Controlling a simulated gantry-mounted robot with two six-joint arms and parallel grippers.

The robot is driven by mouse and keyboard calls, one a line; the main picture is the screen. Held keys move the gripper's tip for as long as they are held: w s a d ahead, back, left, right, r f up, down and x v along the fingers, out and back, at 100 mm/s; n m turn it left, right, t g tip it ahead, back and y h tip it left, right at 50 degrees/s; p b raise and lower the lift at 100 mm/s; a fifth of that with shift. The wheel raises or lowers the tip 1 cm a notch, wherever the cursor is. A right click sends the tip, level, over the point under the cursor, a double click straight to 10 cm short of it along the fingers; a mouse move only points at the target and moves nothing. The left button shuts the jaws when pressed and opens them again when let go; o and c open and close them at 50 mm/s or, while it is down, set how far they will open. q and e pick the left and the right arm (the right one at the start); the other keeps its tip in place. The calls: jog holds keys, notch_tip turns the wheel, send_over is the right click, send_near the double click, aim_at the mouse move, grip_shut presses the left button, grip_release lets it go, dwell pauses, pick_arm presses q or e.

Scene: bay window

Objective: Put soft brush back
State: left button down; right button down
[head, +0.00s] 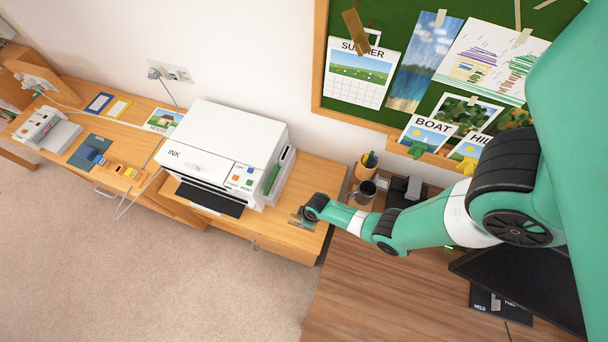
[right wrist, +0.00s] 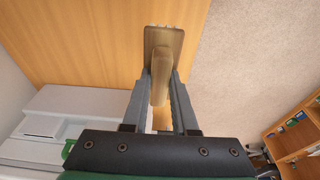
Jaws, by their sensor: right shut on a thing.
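The soft brush, a brown-handled piece with a flat grey-brown head, fills the middle of the right wrist view (right wrist: 160,84). My right gripper (right wrist: 160,95) is shut on its handle, with one finger on each side. In the head view my right gripper (head: 304,217) is over the right end of the light wooden bench (head: 287,236), just right of the printer; its fingers and the brush are small and mostly hidden there. I cannot tell whether the brush head touches the bench. My left gripper is not in view.
The white printer (head: 222,147) stands close to the left, with a green item (head: 272,179) on its side. A pen cup (head: 368,162) and a dark mug (head: 365,191) stand near my right forearm. A dark monitor (head: 530,283) is at lower right. The desk front (head: 365,300) is clear.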

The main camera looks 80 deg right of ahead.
jog(key=shift+s+b+x, duration=0.25)
jog(key=shift+b+x, duration=0.85)
jog(key=shift+x, duration=0.15)
jog(key=shift+s+b+x, duration=0.25)
jog(key=shift+b+x, duration=0.9)
jog(key=shift+x, duration=0.1)
jog(key=shift+s+b+x, duration=0.25)
jog(key=shift+b+x, duration=0.85)
jog(key=shift+x, duration=0.1)
jog(key=shift+a+f, duration=0.15)
jog(key=shift+f, duration=0.25)
jog(key=c, duration=0.6)
grip_release()
jog(key=shift+r, duration=0.1)
jog(key=p+v, duration=0.9)
jog(key=v, duration=0.2)
jog(key=shift+r+p, duration=0.3)
jog(key=shift+p, duration=0.1)
jog(key=shift+s, duration=0.1)
jog(key=shift+f, duration=0.1)
